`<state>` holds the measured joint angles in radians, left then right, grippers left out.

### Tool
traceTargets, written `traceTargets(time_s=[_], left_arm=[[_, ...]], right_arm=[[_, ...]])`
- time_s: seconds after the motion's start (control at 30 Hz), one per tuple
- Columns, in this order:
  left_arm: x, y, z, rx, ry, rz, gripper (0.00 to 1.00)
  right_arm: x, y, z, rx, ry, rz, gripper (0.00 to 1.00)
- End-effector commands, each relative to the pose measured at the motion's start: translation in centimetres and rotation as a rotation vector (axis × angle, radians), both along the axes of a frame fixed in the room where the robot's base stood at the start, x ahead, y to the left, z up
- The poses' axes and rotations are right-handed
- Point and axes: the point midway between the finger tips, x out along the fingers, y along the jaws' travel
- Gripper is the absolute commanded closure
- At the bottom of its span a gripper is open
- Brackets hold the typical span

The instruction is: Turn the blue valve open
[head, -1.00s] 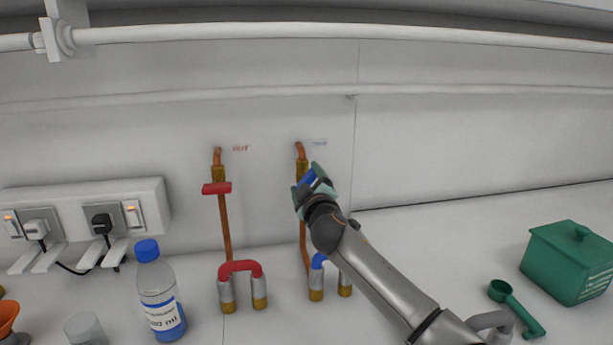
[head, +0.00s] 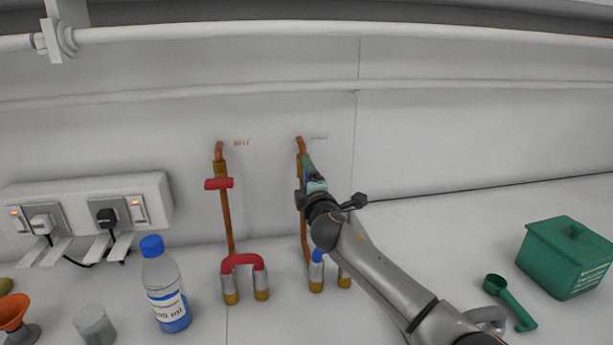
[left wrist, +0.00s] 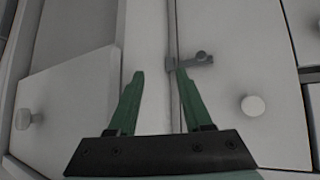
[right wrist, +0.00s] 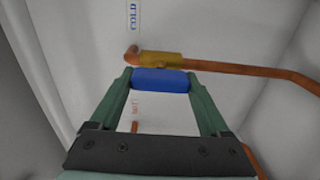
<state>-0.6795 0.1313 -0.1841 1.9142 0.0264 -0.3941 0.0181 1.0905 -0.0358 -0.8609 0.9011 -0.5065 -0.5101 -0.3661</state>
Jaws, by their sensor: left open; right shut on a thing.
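The blue valve handle (right wrist: 160,80) sits between the fingertips of my right gripper (right wrist: 160,82), which is shut on it. In the right wrist view the handle lies roughly parallel to the copper pipe (right wrist: 240,68), in front of the brass valve body (right wrist: 158,60). A "COLD" label (right wrist: 133,14) is on the wall there. In the head view my right gripper (head: 309,174) is at the valve on the right-hand pipe and hides most of the handle. My left gripper (left wrist: 159,76) is open and empty, facing white cabinet doors.
A red valve handle (head: 219,184) stands crosswise on the left-hand pipe (head: 228,222). Below are red (head: 244,260) and blue bent hoses. A bottle (head: 165,290), an orange funnel (head: 12,311) and wall sockets (head: 120,208) are at left. A green box (head: 565,262) and scoop (head: 510,300) are at right.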

Motion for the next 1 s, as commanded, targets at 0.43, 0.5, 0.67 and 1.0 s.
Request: traceTargets(time_s=[0.43, 0.5, 0.67, 1.0], left_arm=[[0.02, 0.00, 0.05, 0.000, 0.000, 0.000, 0.50], [0.02, 0.00, 0.05, 0.000, 0.000, 0.000, 0.50], [0.03, 0.00, 0.06, 0.000, -0.001, 0.000, 0.50], [0.03, -0.01, 0.02, 0.000, -0.001, 0.000, 0.50]], right_arm=[[0.02, -0.01, 0.13, -0.024, -0.008, 0.000, 0.76], [0.02, -0.01, 0.13, -0.024, -0.008, 0.000, 0.76], [0.01, -0.01, 0.11, -0.022, -0.006, 0.000, 0.04], [-0.07, -0.04, 0.00, -0.019, -0.005, 0.000, 0.00]])
